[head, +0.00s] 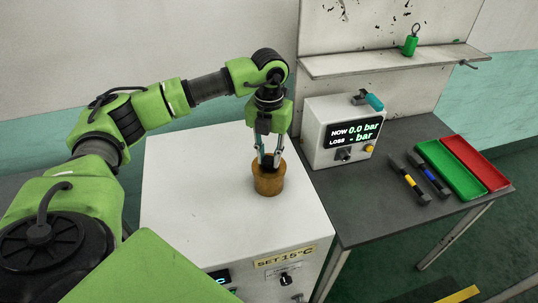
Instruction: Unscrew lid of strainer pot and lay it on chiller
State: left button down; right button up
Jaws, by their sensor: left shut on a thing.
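The chiller (190,185) is a white box with a "SET 15°C" label on its front. A brown, round, cup-like piece (269,184) is on or just above its top, near the right edge. I cannot tell whether this is the lid alone or part of the strainer pot. My left gripper (268,164) points straight down, with its fingertips at the top of the brown piece, shut on it. The fingers partly hide its upper part. No other strainer pot can be made out. My right gripper is out of view.
Right of the chiller, a dark table (375,200) holds a white meter box (325,158), two dark handled tools (411,183), a green tray (450,172) and a red tray (478,160). A shelf (380,62) behind carries a green ringed item (410,46). The chiller's left top is clear.

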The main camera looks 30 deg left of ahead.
pick_arm(q)
jog(key=shift+n, duration=0.5)
jog(key=n, duration=0.4)
jog(key=shift+w, duration=0.1)
jog(key=shift+r, duration=0.1)
jog(key=n+p, duration=0.1)
jog(key=n, duration=0.3)
jog(key=n, duration=0.4)
jog(key=shift+p, duration=0.3)
